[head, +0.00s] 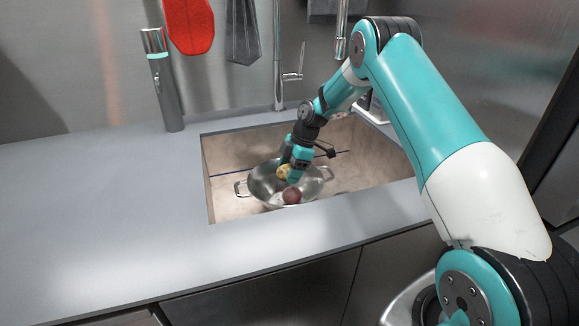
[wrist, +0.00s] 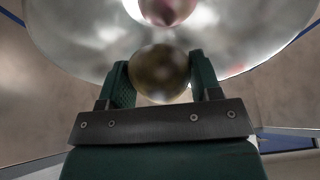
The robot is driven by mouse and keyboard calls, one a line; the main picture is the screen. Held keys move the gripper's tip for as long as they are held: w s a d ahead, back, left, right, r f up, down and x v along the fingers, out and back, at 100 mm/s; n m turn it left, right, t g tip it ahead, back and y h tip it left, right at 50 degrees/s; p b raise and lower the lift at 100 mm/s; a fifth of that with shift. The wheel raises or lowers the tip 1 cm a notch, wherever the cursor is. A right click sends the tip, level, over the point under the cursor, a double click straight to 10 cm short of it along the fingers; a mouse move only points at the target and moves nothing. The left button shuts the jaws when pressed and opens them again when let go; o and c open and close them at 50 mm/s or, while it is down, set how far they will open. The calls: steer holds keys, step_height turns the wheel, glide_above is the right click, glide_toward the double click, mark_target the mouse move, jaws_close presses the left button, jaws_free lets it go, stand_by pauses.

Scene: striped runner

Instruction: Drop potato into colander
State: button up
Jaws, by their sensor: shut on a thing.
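A metal colander (head: 262,187) with two side handles sits in the sink; its shiny bowl fills the top of the wrist view (wrist: 75,40). My gripper (head: 289,174) reaches down over the colander. It is shut on a yellowish potato (head: 284,172), which shows between the two green fingers in the wrist view (wrist: 160,75). The potato is at or just above the bowl's opening; I cannot tell whether it touches the colander. A reddish round item (head: 292,196) lies in the colander beside the held potato, and it also shows at the top of the wrist view (wrist: 166,10).
The beige sink (head: 222,160) is set into a grey counter (head: 100,210), which is clear at left. A tap (head: 279,75) stands behind the sink. A grey-teal cylinder (head: 166,85) stands at the back left. Red and dark cloth-like items hang on the wall.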

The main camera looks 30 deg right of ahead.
steer(key=shift+f, duration=0.35)
steer(key=o, duration=1.1)
steer(key=v, duration=1.7)
steer(key=shift+d+r, duration=0.15)
steer(key=shift+r, duration=0.1)
